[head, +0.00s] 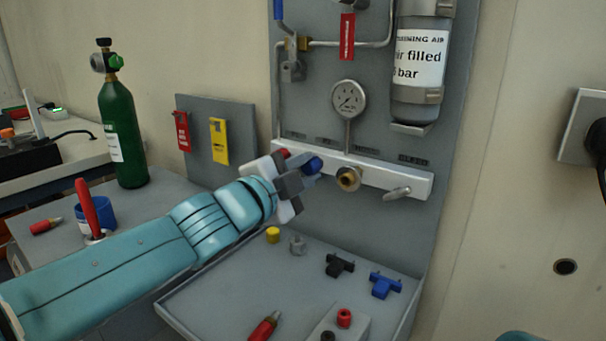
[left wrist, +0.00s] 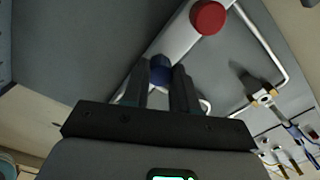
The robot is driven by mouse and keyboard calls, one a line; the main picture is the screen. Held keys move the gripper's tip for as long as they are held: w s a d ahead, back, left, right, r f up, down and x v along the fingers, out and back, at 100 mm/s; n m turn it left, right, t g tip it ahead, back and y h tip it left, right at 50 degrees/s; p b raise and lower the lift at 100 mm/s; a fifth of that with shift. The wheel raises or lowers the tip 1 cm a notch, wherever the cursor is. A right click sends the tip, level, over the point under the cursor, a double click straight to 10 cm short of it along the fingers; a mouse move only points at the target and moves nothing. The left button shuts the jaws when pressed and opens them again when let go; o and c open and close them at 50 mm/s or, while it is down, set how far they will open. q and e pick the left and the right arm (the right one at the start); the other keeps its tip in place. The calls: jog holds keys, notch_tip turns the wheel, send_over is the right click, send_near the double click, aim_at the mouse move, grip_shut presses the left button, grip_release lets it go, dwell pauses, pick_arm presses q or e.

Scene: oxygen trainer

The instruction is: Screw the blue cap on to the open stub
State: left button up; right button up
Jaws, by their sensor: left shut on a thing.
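My left gripper (head: 304,174) is shut on the blue cap (head: 314,164), close to the front of the pale manifold bar (head: 390,178) on the panel. In the left wrist view the blue cap (left wrist: 160,69) shows at the tips of the two fingers (left wrist: 163,80). The open stub (head: 348,178) is a brass fitting facing out of the bar, just right of the cap and apart from it. I cannot make out the stub in the left wrist view. My right gripper is not in view.
A red cap (left wrist: 208,17) sits on the bar, partly hidden behind my gripper in the head view. A lever (head: 397,193) sticks out right of the stub. A gauge (head: 348,99) stands above it. Below, a tray (head: 225,275) holds several small parts. A green cylinder (head: 122,130) stands left.

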pick_arm(q)
jog(key=shift+f+m+b, duration=0.15)
jog(key=shift+m+b, duration=0.15)
jog(key=shift+m, duration=2)
jog(key=o, duration=1)
jog(key=shift+b+v, duration=0.35)
jog(key=shift+v, duration=0.8)
jog(key=shift+r+n+p, duration=0.25)
jog(key=shift+n+p, duration=0.05)
jog(key=shift+n, duration=0.2)
jog(key=shift+n+p, duration=0.3)
jog(key=shift+n, duration=0.6)
jog(key=shift+f+n, duration=0.1)
jog(key=shift+n, duration=0.3)
